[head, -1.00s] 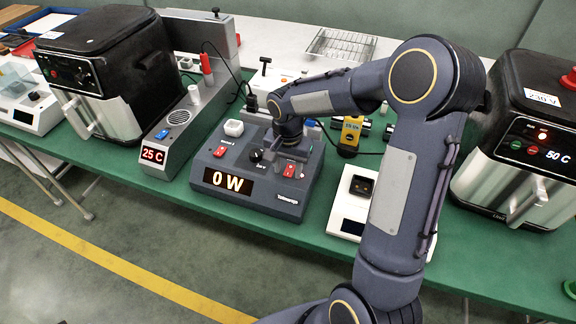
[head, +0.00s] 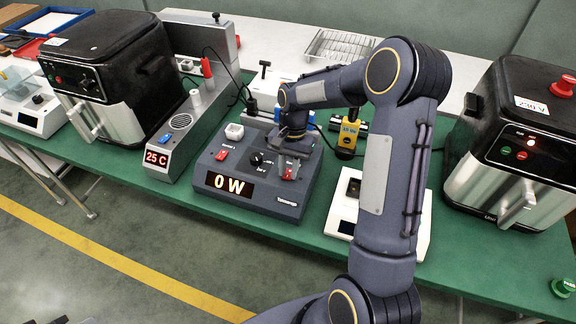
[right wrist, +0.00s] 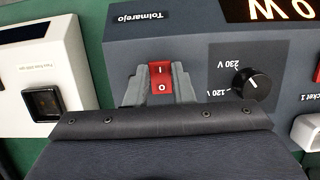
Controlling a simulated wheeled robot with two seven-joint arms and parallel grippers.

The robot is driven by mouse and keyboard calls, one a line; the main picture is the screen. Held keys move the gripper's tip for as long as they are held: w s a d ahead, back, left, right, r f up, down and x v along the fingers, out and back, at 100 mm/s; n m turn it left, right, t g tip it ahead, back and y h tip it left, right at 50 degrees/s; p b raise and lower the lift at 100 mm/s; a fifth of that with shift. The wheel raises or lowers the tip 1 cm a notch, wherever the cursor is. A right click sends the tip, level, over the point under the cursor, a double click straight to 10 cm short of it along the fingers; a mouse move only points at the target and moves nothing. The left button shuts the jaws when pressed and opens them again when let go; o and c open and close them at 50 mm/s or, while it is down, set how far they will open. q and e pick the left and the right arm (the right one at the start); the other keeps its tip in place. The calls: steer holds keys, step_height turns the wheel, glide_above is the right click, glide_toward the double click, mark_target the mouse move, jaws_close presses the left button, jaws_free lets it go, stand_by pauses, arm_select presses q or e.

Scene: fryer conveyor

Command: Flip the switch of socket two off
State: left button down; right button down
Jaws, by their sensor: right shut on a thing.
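The power box (head: 225,163) stands on the green table with its display reading 0 W. The red switch of socket two (right wrist: 160,80), marked I and O, is on its panel, beside a black 120/230 V knob (right wrist: 252,84). My right gripper (right wrist: 161,86) is shut on this switch, one grey fingertip on each side of it. In the head view my right gripper (head: 289,164) reaches down onto the box and hides its socket two. I cannot tell which way the switch is tilted. The red switch of socket one (head: 222,155) sits further left. My left gripper is not in view.
A fryer (head: 517,150) stands at the right with its display dark, another fryer (head: 105,75) at the left. A grey device reading 25 C (head: 178,135) is left of the box. A white device (head: 345,226) lies close at the right, partly behind my arm.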

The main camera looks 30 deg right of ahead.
steer(key=c, duration=1.2)
jaws_free()
steer(key=shift+c, duration=0.2)
steer(key=v, duration=0.8)
steer(key=shift+b, duration=0.4)
steer(key=s+a+r+n+t+y, duration=0.1)
steer(key=s+a+r+n+t, duration=0.25)
steer(key=s, duration=0.45)
steer(key=s+a+r+n+t, duration=0.2)
steer(key=s+r, duration=0.3)
steer(key=s, duration=0.4)
steer(key=s+a+f+n+t, duration=0.2)
steer(key=s+a+n, duration=0.1)
steer(key=s, duration=0.3)
steer(key=shift+s+a+f+y, duration=0.15)
steer(key=shift+s+y, duration=0.05)
steer(key=shift+y, duration=0.1)
